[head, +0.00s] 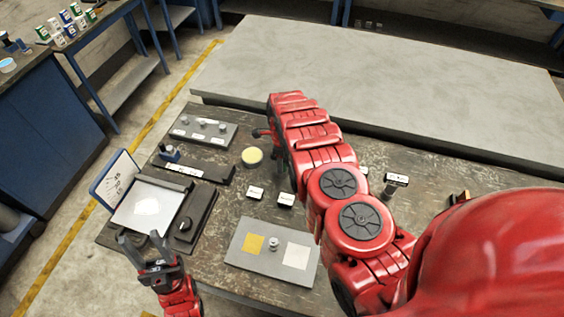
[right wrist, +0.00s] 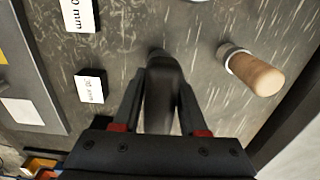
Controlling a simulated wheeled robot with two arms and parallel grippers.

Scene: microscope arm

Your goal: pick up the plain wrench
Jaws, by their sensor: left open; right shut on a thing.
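In the right wrist view, my right gripper (right wrist: 160,85) is shut on a dark, elongated handle with a rounded end (right wrist: 162,70). This may be the plain wrench; its head does not show, so I cannot be sure. Whether it touches the table is unclear. My left gripper (head: 143,241) is open and empty at the lower left, by the front edge of the table.
Labels (right wrist: 90,86) and a wooden-handled tool (right wrist: 255,75) flank the right gripper. On the table (head: 225,220) are a grey plate with yellow and white squares (head: 257,264), a yellow-topped disc (head: 252,156) and a grey block with knobs (head: 220,142).

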